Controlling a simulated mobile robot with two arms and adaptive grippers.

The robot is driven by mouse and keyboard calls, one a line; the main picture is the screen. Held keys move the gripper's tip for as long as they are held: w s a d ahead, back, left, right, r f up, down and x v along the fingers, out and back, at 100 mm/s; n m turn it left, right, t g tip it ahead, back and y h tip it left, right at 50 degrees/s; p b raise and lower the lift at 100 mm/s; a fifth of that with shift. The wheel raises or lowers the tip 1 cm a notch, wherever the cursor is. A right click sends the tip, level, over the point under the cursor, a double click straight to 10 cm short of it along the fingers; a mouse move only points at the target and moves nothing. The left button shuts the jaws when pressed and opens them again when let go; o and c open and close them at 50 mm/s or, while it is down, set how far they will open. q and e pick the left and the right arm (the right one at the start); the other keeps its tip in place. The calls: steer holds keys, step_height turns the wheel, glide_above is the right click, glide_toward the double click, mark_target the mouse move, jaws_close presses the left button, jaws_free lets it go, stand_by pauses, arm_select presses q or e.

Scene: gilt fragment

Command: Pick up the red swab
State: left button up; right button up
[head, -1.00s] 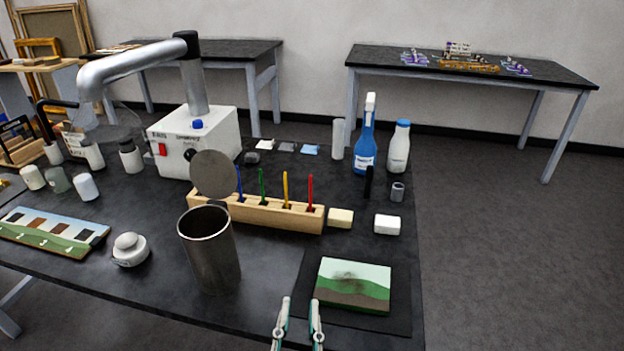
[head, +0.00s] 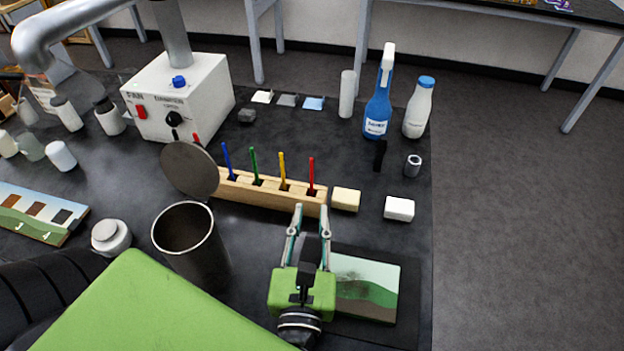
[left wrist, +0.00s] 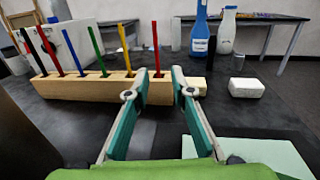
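The red swab (head: 311,174) stands upright in the right end of a wooden rack (head: 262,194), with yellow, green and blue swabs to its left. My left gripper (head: 312,209) is open and empty, in front of the rack's right end and short of the red swab. In the left wrist view, the red swab (left wrist: 155,48) shows between and beyond the two fingertips (left wrist: 159,76), with nothing touching it. My right gripper is not in view.
A metal cup (head: 188,232) stands left of my gripper, with a round grey disc (head: 190,170) behind it. A landscape panel (head: 364,288) lies to the right under the arm. Cream (head: 346,199) and white (head: 399,208) blocks sit right of the rack. Bottles (head: 378,100) stand behind.

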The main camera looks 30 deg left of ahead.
mark_target(311, 184)
arm_select(q)
steer(key=p+x, duration=0.1)
steer(key=x, duration=0.3)
steer(key=shift+w+a, duration=0.1)
steer(key=shift+w, duration=0.1)
steer(key=shift+w+a+r+p, duration=0.1)
steer(key=shift+w+a+p, duration=0.15)
steer(key=shift+p, duration=0.1)
steer(key=p+x, duration=0.1)
steer(key=x, duration=0.2)
steer(key=shift+w+a+p, duration=0.15)
steer(key=shift+w+p, duration=0.05)
steer(key=shift+p, duration=0.2)
steer(key=shift+w+a+f, duration=0.25)
steer(key=shift+w+f, duration=0.05)
steer(key=shift+w, duration=0.15)
steer(key=shift+s+d, duration=0.1)
jaws_close()
